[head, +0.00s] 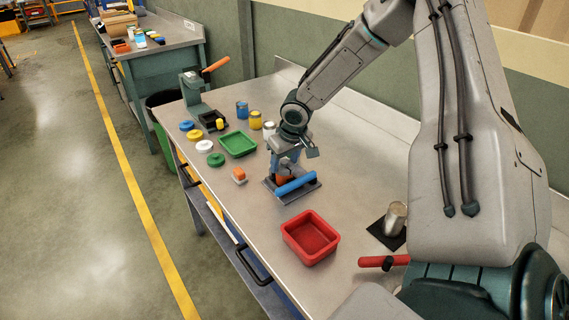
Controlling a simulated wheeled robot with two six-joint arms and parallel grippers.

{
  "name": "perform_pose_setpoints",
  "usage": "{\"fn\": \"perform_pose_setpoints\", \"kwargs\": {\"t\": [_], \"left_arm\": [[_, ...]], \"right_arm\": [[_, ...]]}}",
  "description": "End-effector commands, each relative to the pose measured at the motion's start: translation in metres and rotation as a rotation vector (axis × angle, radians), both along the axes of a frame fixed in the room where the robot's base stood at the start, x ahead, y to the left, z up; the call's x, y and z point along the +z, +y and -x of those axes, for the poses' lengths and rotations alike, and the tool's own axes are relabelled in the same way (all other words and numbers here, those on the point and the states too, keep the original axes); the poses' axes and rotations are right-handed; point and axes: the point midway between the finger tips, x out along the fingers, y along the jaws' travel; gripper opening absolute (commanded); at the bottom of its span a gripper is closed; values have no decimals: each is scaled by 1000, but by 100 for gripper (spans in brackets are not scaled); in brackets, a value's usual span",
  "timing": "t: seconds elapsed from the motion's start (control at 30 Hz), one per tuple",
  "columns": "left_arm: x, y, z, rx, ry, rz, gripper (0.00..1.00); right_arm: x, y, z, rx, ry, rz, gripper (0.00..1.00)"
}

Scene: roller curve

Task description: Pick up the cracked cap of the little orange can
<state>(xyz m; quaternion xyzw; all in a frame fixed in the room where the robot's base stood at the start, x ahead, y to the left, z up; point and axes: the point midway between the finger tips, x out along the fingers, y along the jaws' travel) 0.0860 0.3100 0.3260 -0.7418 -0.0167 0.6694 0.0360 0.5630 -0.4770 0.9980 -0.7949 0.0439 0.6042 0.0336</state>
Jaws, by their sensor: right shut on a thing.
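My right gripper (285,168) reaches down from the upper right over a dark plate (271,187) on the bench. It is shut on a small orange piece (283,179), which shows only partly below the fingers, beside a blue roller (296,185). I cannot tell whether this piece is the can or its cap, and no crack can be made out. My left gripper is not in view.
A red tray (310,238) is in front and a green tray (238,144) behind. Several coloured lids (204,146) lie on the left, with blue (242,111) and yellow (255,120) cans behind. A metal cup (395,218) stands on the right. Bare bench surrounds the red tray.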

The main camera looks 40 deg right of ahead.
Motion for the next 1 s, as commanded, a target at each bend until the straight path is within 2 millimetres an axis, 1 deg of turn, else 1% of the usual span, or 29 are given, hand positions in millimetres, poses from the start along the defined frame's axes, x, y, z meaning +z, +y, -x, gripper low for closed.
{"fn": "perform_pose_setpoints", "kwargs": {"t": [0.17, 0.27, 0.47, 0.5, 0.57, 0.8, 0.9, 1.0], "left_arm": [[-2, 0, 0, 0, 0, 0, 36], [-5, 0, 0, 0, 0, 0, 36], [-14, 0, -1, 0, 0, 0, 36], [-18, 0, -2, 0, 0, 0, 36], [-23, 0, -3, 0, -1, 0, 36], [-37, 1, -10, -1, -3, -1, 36], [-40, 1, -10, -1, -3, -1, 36], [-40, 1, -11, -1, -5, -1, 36]], "right_arm": [[5, 0, -1, -1, -2, 0, 26], [11, 0, -1, -2, -3, 0, 26], [36, 1, 1, -1, -4, -3, 26], [33, 5, 11, 0, -2, -7, 26], [34, 11, 24, 2, -3, -8, 26], [40, 33, 77, 4, -6, -9, 26], [43, 41, 97, 2, -6, -9, 26], [46, 47, 114, 0, -4, -9, 26]]}}
